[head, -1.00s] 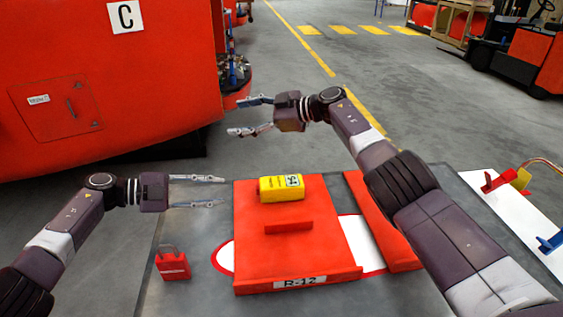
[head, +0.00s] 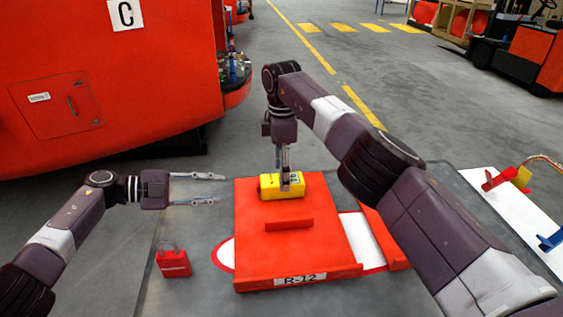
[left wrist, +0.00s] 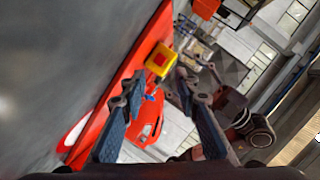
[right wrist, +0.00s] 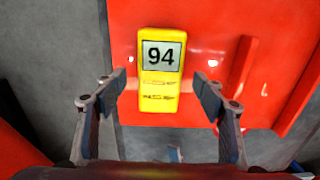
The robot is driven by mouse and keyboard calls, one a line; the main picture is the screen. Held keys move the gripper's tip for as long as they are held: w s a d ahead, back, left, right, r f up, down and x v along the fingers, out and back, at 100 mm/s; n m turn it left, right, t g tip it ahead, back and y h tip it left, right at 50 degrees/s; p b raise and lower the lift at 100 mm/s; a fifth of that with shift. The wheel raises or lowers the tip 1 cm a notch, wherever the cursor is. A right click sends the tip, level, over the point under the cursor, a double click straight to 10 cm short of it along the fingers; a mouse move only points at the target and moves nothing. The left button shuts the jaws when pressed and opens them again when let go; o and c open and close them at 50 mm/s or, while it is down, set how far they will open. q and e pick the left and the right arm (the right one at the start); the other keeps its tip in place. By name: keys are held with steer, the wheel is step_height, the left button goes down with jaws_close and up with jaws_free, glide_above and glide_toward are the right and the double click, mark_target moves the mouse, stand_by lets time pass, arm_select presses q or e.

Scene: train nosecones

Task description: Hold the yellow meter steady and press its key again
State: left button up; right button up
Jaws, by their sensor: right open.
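The yellow meter (head: 268,187) lies on the red board (head: 255,250). In the right wrist view the meter (right wrist: 160,103) shows 94 on its grey display, with small markings below that I cannot read. My right gripper (head: 286,183) points down at the meter, open, its fingers on either side of it; I cannot tell whether they touch. Its fingers also show in the right wrist view (right wrist: 163,88). My left gripper (head: 222,189) is open and empty, left of the board, pointing toward the meter. The left wrist view shows the meter (left wrist: 160,58) beyond its open fingers (left wrist: 160,85).
A red raised strip (head: 289,224) is on the board in front of the meter. A red padlock (head: 173,262) stands on the grey table at left. Red and blue handles (head: 497,180) are on a white panel at right. A large red body (head: 110,80) stands behind at left.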

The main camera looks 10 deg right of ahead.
steer(key=shift+f, duration=1.9)
steer(key=shift+c, duration=0.7)
steer(key=c, duration=1.5)
steer(key=shift+o, duration=0.2)
steer(key=shift+f, duration=0.1)
arm_select(q)
steer(key=shift+c, duration=0.6)
jaws_close()
